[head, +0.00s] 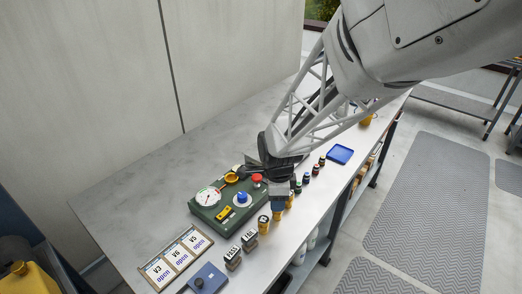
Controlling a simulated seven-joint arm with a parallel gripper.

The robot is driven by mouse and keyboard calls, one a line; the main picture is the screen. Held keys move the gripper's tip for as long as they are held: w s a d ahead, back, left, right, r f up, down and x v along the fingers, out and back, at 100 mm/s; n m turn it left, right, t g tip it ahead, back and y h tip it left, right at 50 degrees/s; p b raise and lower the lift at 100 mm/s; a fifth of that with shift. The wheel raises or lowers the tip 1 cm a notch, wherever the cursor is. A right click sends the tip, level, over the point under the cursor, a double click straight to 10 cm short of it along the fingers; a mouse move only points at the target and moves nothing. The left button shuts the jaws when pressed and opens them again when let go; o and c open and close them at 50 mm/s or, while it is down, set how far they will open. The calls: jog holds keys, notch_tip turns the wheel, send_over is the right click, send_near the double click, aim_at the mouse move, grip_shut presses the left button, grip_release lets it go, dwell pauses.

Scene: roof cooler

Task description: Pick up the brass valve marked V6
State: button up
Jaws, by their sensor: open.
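Small brass-coloured valves stand in a row at the front of the green test unit. One is at the left of the row (263,225), one directly under my gripper (277,215), and one just right of it (289,201). Their markings are too small to read, so I cannot tell which is V6. My gripper (278,205) points down and is open, over or around the top of the middle valve. The fingers hide part of that valve. I cannot tell whether they touch it.
The green test unit (222,213) with a gauge and knobs stands just left of my gripper. Stamps marked PASS (233,258) and FAIL (250,241), a blue pad (203,281), dark bottles (306,179) and a blue tray (340,154) line the bench. The bench's back left is clear.

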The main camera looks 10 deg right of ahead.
jog(key=shift+f, duration=0.45)
jog(key=shift+d+f, duration=0.15)
jog(key=shift+f, duration=1.15)
jog(key=shift+d+f, duration=0.1)
jog(key=shift+f, duration=1.2)
jog(key=c, duration=0.7)
jog(key=shift+c, duration=0.2)
jog(key=shift+r, duration=0.15)
